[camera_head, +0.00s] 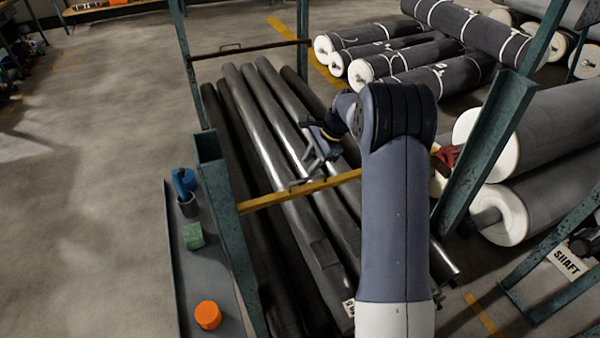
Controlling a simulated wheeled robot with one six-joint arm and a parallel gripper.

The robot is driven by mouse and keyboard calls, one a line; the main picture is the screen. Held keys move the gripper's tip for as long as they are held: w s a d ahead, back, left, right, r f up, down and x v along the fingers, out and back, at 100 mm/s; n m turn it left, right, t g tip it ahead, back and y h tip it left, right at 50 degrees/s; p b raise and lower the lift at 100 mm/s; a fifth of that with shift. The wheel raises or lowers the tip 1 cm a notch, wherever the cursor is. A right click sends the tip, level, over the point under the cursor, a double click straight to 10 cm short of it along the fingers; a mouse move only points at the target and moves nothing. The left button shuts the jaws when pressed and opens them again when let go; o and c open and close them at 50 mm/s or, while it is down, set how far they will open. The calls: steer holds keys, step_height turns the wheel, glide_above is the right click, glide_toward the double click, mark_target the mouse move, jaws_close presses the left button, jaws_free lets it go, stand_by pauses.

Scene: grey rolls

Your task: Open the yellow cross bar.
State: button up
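The yellow cross bar (262,199) spans from the left teal post toward the right, in front of a stack of dark pipes. Its right part is hidden behind my arm. A small dark handle (306,182) rises from the top of the bar. My gripper (308,165) is just above the bar, close to the handle. Whether it touches the handle is too small to tell, and I cannot make out whether the fingers are open or shut. The bar lies across the front of the rack, slightly higher at its right.
Long pipes (262,130) lie in the rack between teal posts (222,200). A dark rear cross bar (250,49) stands behind. A grey shelf (205,270) at left holds an orange cylinder (208,315), a green block (193,236) and a blue item (185,181). Left floor is clear.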

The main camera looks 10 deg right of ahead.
mark_target(301, 181)
steer(key=x, duration=0.7)
steer(key=shift+a, duration=0.1)
steer(key=shift+c, duration=0.4)
jaws_close()
